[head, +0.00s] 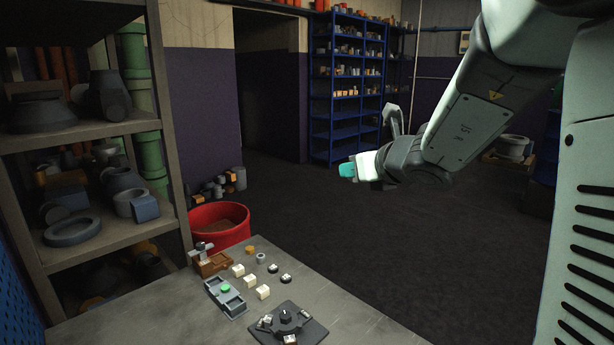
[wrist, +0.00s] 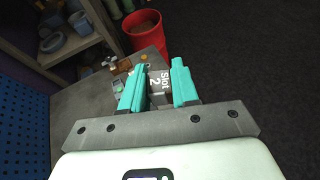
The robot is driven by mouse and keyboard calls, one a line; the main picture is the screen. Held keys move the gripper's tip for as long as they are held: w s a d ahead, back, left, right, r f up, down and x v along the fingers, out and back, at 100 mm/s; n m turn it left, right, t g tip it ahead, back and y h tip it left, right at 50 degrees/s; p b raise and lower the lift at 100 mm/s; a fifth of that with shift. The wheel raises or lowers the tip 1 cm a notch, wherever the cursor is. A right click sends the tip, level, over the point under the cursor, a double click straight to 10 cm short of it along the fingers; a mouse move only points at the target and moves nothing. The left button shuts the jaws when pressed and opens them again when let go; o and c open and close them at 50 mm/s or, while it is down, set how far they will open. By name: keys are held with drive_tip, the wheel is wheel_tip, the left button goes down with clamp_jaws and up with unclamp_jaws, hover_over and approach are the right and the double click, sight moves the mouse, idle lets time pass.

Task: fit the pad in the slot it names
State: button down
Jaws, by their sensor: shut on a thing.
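My gripper (head: 347,170) is raised in the air, to the right of the table and well above it. In the wrist view its teal jaws (wrist: 160,87) are shut on a grey pad (wrist: 160,96) whose face reads "Slot 2". I cannot pick the pad out in the head view. On the table's front part lies a dark square plate (head: 311,334) carrying a round fixture (head: 284,318) with a central hub and small white-marked pieces around it. Any slot numbers on it are too small to read.
The grey table (head: 345,318) holds a grey tray (head: 238,309) with a green piece, several white blocks (head: 249,281), black discs (head: 286,278) and a brown box (head: 211,264). A red bin (head: 220,226) stands behind. A loaded shelf (head: 95,138) rises on the left.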

drive_tip(key=s+d+r+m+h, duration=0.1)
drive_tip(key=s+d+r, duration=0.1)
drive_tip(key=s+r, duration=0.3)
drive_tip(key=n+g+y, duration=0.3)
drive_tip(key=n+y, duration=0.2)
hover_over(308, 295)
wheel_tip(308, 295, down, 45)
drive_tip(key=shift+s+a+r, duration=0.1)
drive_tip(key=shift+f, duration=2.4)
drive_tip(key=c, duration=0.8)
unclamp_jaws()
drive_tip(key=shift+f, duration=0.15)
drive_tip(key=shift+c, duration=0.2)
